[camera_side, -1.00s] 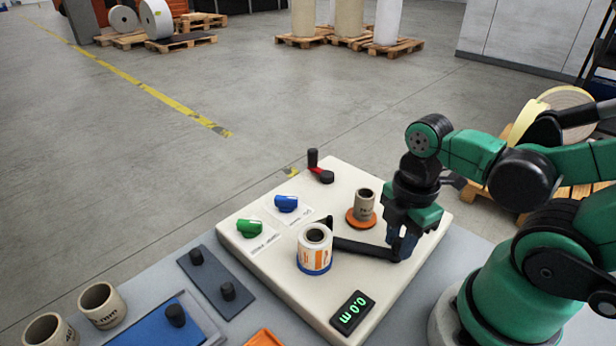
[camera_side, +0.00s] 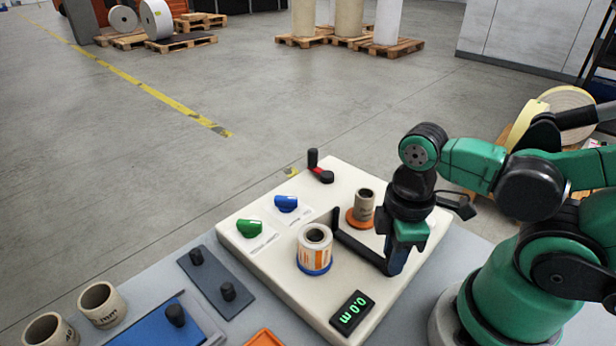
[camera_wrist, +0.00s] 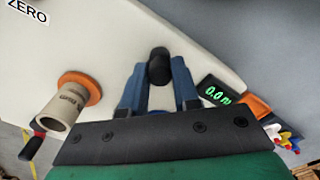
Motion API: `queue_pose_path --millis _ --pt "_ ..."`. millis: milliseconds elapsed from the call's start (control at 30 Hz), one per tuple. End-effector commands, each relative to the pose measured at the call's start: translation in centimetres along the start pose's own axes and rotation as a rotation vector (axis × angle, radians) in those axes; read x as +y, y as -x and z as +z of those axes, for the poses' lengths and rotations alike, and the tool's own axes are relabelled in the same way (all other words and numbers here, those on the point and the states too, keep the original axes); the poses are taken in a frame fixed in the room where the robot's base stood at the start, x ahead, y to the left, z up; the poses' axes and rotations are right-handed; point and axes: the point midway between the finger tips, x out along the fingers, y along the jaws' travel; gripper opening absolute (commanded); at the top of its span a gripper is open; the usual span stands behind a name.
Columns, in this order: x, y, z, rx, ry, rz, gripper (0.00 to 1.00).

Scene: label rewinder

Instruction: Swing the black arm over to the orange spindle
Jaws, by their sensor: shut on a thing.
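The black arm (camera_side: 360,250) lies over the cream machine top, its bent free end standing between the label roll and the orange spindle. The orange spindle (camera_side: 353,222) carries a cardboard core (camera_side: 365,203); in the wrist view, the orange spindle (camera_wrist: 88,82) and its core (camera_wrist: 62,112) are left of the fingers. My gripper (camera_side: 396,264) is at the arm's near right end. In the wrist view, my gripper (camera_wrist: 158,84) is shut on a black post (camera_wrist: 158,63) of the arm, between blue fingers. The rest of the arm is hidden there.
A label roll (camera_side: 315,252) sits on a blue spindle. Green (camera_side: 249,228) and blue (camera_side: 286,203) knobs and a red-black crank (camera_side: 319,171) stand farther back. A display (camera_side: 352,313) reads 0.0 m.

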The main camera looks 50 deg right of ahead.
Motion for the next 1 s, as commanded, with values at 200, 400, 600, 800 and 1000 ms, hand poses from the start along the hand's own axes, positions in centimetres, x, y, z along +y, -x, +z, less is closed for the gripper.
queue_pose_path --millis 200,400,600,800,1000 --pt "-0.7 0.0 -0.9 0.001 -0.179 -0.001 0.0" --pt "-1.1 0.0 -1.5 0.001 -0.313 -0.001 0.0" --pt "-1.3 0.0 -1.9 0.001 -0.399 -0.001 0.0" --pt "-1.4 0.0 -2.1 0.001 -0.438 -0.001 0.0" --pt "-1.4 0.0 -2.2 0.002 -0.447 -0.002 0.0"
